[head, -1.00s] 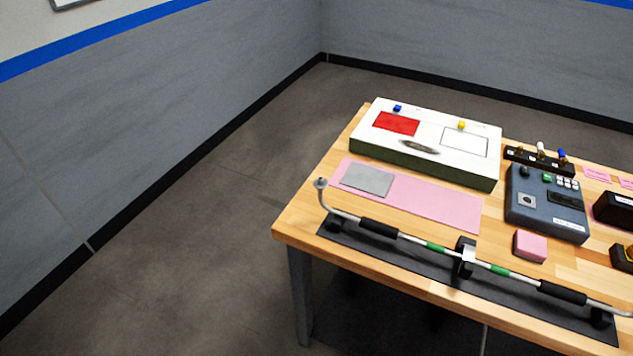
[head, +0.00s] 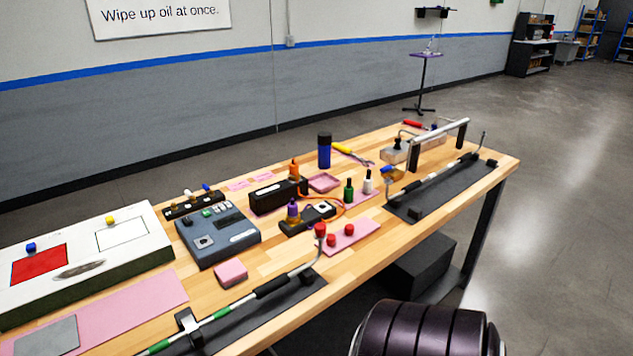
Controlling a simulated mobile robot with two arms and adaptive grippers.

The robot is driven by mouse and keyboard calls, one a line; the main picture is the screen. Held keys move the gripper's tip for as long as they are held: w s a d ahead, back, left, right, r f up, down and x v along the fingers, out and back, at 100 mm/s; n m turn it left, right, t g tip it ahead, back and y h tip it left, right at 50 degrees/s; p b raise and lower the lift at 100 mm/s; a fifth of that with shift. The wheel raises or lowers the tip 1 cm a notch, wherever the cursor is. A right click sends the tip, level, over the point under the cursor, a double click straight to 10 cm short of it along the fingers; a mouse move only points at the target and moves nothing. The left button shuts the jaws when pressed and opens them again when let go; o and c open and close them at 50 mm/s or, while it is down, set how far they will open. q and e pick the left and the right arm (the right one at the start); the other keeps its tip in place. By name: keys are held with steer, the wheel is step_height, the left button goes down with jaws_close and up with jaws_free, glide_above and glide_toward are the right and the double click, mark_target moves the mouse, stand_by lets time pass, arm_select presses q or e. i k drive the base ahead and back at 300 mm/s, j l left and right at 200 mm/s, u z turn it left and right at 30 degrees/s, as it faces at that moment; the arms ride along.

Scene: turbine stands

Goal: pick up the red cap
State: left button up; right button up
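Two small red caps, one on the left (head: 331,239) and one on the right (head: 349,230), sit on a pink mat (head: 362,236) near the front edge of the table. Another red piece (head: 320,229) shows just left of them, at the raised end of a bent metal rod (head: 302,268). It looks fitted on the rod end. Neither of my grippers is in view, and nothing touches the red pieces.
The wooden table (head: 285,335) also bears a white box (head: 150,240), a blue-grey device (head: 217,236), a pink block (head: 231,272), small bottles, a blue can (head: 324,150) and a second rod stand (head: 440,188). Open floor (head: 560,240) lies to the right.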

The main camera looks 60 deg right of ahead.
mark_target(349, 228)
steer(key=z, duration=2.25)
steer(key=i+l, duration=0.15)
steer(key=l, duration=0.15)
steer(key=i+u, duration=0.05)
